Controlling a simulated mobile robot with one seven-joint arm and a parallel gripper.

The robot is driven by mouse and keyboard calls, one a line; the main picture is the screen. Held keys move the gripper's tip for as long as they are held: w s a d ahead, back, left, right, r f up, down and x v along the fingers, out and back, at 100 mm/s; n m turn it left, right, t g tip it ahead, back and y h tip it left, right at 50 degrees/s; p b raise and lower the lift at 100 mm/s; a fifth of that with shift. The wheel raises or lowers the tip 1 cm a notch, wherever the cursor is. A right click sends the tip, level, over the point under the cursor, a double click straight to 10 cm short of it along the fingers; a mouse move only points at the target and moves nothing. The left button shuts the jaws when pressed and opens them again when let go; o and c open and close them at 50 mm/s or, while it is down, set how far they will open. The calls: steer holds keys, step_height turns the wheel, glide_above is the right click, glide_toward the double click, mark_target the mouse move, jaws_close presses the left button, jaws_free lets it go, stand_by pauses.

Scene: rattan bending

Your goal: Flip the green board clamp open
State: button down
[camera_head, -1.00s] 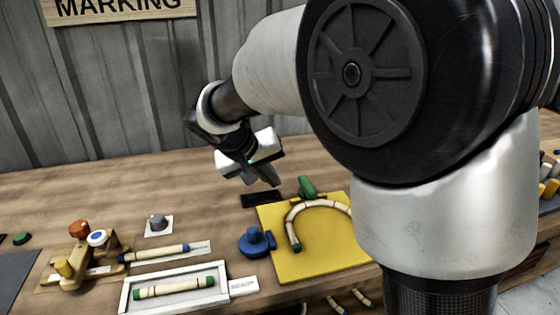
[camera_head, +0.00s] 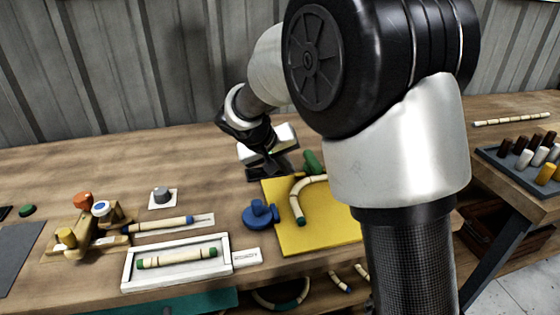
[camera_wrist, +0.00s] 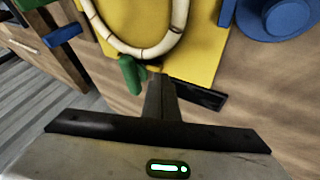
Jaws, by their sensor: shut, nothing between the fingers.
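The green board clamp (camera_head: 312,162) is at the far edge of the yellow board (camera_head: 330,228); it also shows in the wrist view (camera_wrist: 131,74). A bent, pale rattan piece (camera_head: 302,190) curves over the board close to the clamp. My gripper (camera_head: 287,170) is shut and empty, low beside the clamp on its left. In the wrist view, my dark fingers (camera_wrist: 160,97) are together just to the right of the green clamp. I cannot tell whether they touch it. My arm hides the board's right part in the head view.
A blue clamp (camera_head: 260,213) stands at the board's left edge. A black flat piece (camera_wrist: 203,96) lies beside my fingers. A white tray (camera_head: 128,268) with a straight rattan piece and a wooden jig (camera_head: 85,248) are to the left. Bare tabletop lies behind them.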

mark_target(304, 179)
steer(key=d, duration=0.1)
steer(key=w+d, duration=0.1)
steer(key=d, duration=0.1)
steer(key=d+f, duration=0.1)
steer(key=shift+w+d, duration=0.15)
steer(key=shift+d, duration=0.1)
steer(key=shift+d+f+b, duration=0.2)
steer(key=shift+b, duration=0.65)
steer(key=shift+s+d+r, duration=0.1)
steer(key=shift+s+r, duration=0.1)
